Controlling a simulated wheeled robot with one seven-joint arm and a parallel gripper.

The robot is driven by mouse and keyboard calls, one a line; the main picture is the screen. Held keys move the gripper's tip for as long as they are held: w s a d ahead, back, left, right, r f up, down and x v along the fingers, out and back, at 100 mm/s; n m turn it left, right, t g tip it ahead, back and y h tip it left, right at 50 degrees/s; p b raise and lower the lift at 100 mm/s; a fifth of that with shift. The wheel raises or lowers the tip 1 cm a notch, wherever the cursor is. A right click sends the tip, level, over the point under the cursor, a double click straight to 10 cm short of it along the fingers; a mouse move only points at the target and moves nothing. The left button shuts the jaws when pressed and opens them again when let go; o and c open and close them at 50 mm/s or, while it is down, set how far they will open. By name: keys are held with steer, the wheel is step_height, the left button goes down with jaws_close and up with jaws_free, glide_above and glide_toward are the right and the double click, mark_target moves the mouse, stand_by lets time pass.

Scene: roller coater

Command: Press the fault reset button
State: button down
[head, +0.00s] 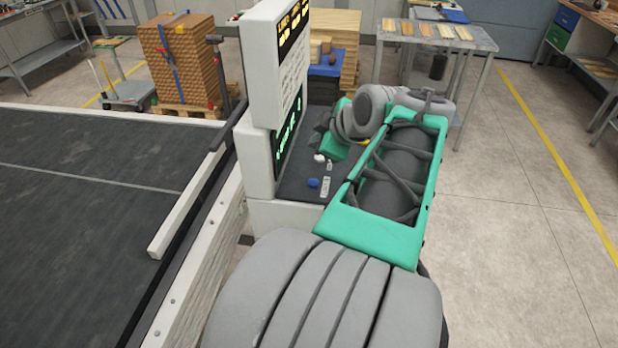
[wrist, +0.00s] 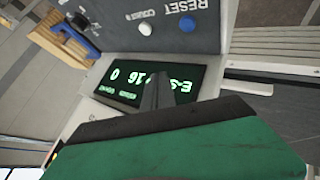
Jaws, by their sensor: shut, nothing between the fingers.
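A blue button (wrist: 187,23) sits beside the upside-down RESET label on the dark grey control panel at the top of the wrist view. It also shows in the head view (head: 313,183), left of a small white label. A white button (wrist: 145,29) is beside it, also visible in the head view (head: 319,158). My gripper (wrist: 157,80) is shut and empty, its dark fingers in front of the green-lit display. In the head view, my gripper (head: 323,138) is above the panel's far part, beyond both buttons and apart from the blue one. My arm partly covers the panel's right side.
The white display housing (head: 277,70) stands upright along the panel's left side, with a lit green screen (wrist: 150,83). A machine bed with a dark belt (head: 80,210) lies to the left. A table with wood samples (head: 480,40) stands behind; floor at right is clear.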

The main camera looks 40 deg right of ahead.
steer(key=shift+w+f, duration=0.1)
steer(key=b, duration=0.5)
glide_above(316, 184)
step_height(316, 184, down, 8)
steer(key=shift+r, duration=0.1)
steer(key=shift+f+b, duration=0.4)
steer(key=shift+f, duration=0.05)
stand_by(1.3)
steer(key=shift+f+b, duration=0.45)
steer(key=shift+b, duration=0.25)
steer(key=shift+f+b, duration=0.45)
steer(key=shift+b, duration=0.1)
stand_by(0.4)
steer(key=shift+r, duration=0.1)
steer(key=shift+r+p, duration=0.45)
steer(key=shift+r, duration=0.35)
